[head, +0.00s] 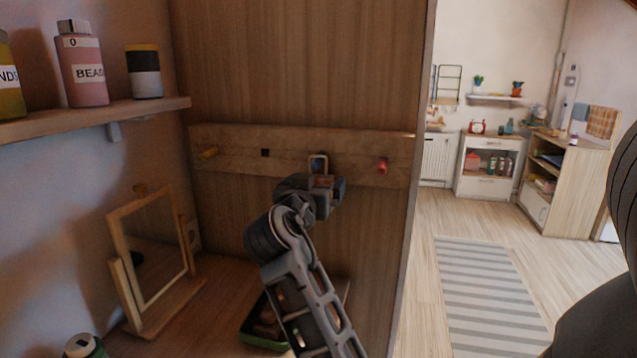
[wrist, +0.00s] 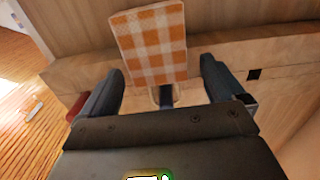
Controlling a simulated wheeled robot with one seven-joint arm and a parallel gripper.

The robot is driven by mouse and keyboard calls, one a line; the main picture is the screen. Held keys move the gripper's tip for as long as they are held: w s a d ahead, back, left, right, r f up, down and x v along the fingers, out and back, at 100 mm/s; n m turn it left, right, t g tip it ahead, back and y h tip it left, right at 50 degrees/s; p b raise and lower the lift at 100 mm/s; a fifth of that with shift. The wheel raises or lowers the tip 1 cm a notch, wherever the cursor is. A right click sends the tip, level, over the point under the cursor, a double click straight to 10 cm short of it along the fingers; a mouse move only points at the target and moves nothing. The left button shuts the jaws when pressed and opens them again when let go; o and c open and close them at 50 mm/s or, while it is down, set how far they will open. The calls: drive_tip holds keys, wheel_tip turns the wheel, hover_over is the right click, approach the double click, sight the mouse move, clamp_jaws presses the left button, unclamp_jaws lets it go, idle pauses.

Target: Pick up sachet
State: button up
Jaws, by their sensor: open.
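An orange-and-white checked sachet (wrist: 150,42) shows in the wrist view, in front of the wooden rail. A pale loop and a dark peg show at its end, between my fingers. In the head view only a small pale loop (head: 318,157) shows just above my gripper (head: 320,187); the checked cloth is hidden behind the gripper. In the wrist view my gripper (wrist: 164,82) is open, with one finger on each side of the loop and peg. I cannot tell whether either finger touches them.
A tilting mirror (head: 150,250) and a green tray (head: 258,335) stand below. A shelf (head: 150,108) with bottles is at left. Open floor lies at right.

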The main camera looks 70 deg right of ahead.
drive_tip(key=shift+d, duration=0.2)
drive_tip(key=shift+c, duration=0.4)
drive_tip(key=c, duration=1)
drive_tip(key=shift+o, duration=0.2)
drive_tip(key=shift+r, duration=0.6)
drive_tip(key=s+a+b, duration=0.1)
drive_tip(key=a+b, duration=0.3)
drive_tip(key=a, duration=1.4)
drive_tip(key=shift+s+r+b, duration=0.15)
drive_tip(key=shift+r+b, duration=0.05)
drive_tip(key=shift+b, duration=0.2)
